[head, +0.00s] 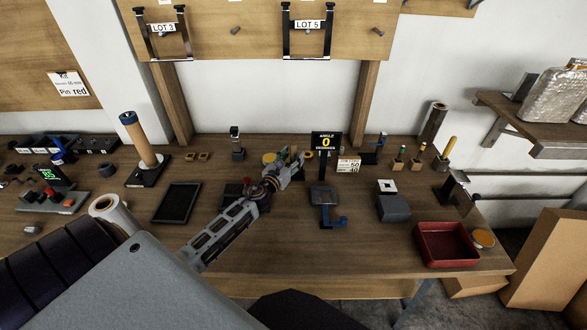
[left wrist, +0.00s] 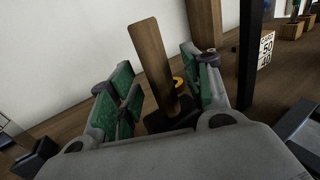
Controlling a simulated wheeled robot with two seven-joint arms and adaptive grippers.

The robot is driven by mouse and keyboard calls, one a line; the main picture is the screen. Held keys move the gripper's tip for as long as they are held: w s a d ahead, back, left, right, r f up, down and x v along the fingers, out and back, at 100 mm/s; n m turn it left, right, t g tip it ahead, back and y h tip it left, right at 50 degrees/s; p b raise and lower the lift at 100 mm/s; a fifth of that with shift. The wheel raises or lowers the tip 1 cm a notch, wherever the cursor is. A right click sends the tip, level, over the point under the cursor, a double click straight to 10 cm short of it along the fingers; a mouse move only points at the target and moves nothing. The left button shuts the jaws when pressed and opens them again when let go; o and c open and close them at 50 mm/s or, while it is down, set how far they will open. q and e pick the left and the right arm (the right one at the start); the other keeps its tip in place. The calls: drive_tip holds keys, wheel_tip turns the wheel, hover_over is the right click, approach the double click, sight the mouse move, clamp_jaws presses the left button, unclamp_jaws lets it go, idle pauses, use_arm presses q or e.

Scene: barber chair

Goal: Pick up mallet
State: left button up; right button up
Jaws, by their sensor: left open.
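My left gripper (head: 288,163) reaches over the middle of the bench and is open. In the left wrist view its green-padded fingers (left wrist: 158,82) stand apart on either side of an upright wooden handle with a dark block at its foot, which looks like the mallet (left wrist: 152,58). The handle leans slightly and shows a visible gap to the fingers. The lower part of the dark block is hidden by the gripper body. In the head view the mallet is mostly hidden by the gripper, and I cannot make it out clearly. My right gripper is not in view.
A black angle display (head: 326,141) on a post stands just right of the gripper, with a small number card (head: 348,164) beside it. A dark tablet (head: 177,203) lies to the left. A red tray (head: 446,243) sits at the bench's right end. Free bench (head: 290,255) shows in front.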

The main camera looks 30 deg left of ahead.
sight(293, 144)
use_arm(q)
drive_tip(key=shift+w, duration=0.7)
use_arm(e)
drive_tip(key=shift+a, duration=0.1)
use_arm(q)
drive_tip(key=shift+c, duration=0.2)
drive_tip(key=shift+r, duration=0.1)
clamp_jaws()
drive_tip(key=shift+r, duration=0.25)
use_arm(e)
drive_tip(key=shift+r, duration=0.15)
use_arm(q)
drive_tip(key=shift+r+p, duration=0.7)
drive_tip(key=shift+r, duration=0.45)
wheel_tip(293, 144, up, 5)
drive_tip(key=shift+f+p, duration=0.2)
drive_tip(key=shift+p, duration=0.7)
drive_tip(key=shift+r, duration=0.75)
drive_tip(key=shift+r+p, duration=0.3)
drive_tip(key=shift+r, duration=0.25)
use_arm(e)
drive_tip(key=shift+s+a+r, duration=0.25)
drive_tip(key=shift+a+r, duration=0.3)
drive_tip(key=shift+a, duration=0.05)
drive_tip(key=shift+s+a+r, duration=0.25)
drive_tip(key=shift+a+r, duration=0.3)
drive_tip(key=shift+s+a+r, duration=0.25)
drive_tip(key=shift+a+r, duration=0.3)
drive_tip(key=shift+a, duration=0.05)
